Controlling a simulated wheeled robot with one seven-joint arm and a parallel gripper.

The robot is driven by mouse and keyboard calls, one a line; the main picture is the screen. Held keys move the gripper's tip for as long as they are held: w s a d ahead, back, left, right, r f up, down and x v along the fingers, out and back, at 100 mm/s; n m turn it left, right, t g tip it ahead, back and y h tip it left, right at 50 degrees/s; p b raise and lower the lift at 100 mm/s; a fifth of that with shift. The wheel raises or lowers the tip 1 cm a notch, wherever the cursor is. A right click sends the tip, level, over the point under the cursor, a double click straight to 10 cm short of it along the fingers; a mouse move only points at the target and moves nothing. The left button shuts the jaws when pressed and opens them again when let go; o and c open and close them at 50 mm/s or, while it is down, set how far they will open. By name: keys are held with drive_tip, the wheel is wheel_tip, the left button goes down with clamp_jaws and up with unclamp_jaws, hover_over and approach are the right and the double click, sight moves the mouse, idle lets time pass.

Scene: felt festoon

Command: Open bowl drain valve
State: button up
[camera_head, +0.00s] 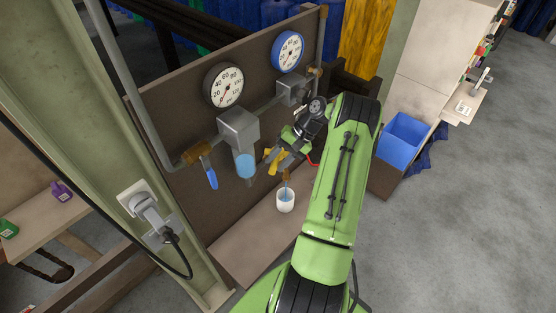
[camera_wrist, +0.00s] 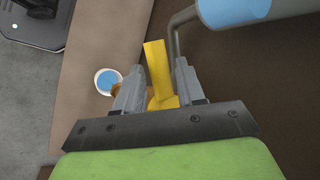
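The filter bowl (camera_head: 245,166), a blue-filled cup under a grey housing, hangs on the brown panel. It also shows at the top right of the wrist view (camera_wrist: 235,10). A yellow valve handle (camera_wrist: 155,62) stands between the two fingers of my gripper (camera_wrist: 160,72), near the bowl's thin pipe. In the head view the yellow handle (camera_head: 272,157) is partly hidden by my gripper (camera_head: 284,153). The fingers are apart, one on each side of the handle. I cannot tell whether they touch it. A white cup (camera_head: 286,207) with blue liquid stands below; it also shows in the wrist view (camera_wrist: 98,80).
Two gauges, one black-rimmed (camera_head: 223,86) and one blue-rimmed (camera_head: 288,51), sit above on the panel. A blue-handled valve (camera_head: 211,178) is on the left pipe. A green post (camera_head: 105,150) with a plug stands left. A blue bin (camera_head: 402,139) is at right; open floor lies beyond.

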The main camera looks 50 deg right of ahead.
sight(276, 162)
drive_tip(key=shift+o, duration=0.8)
drive_tip(key=v, duration=0.5)
drive_tip(key=shift+p, duration=0.3)
drive_tip(key=s+d, duration=0.5)
drive_tip(key=d, duration=0.6)
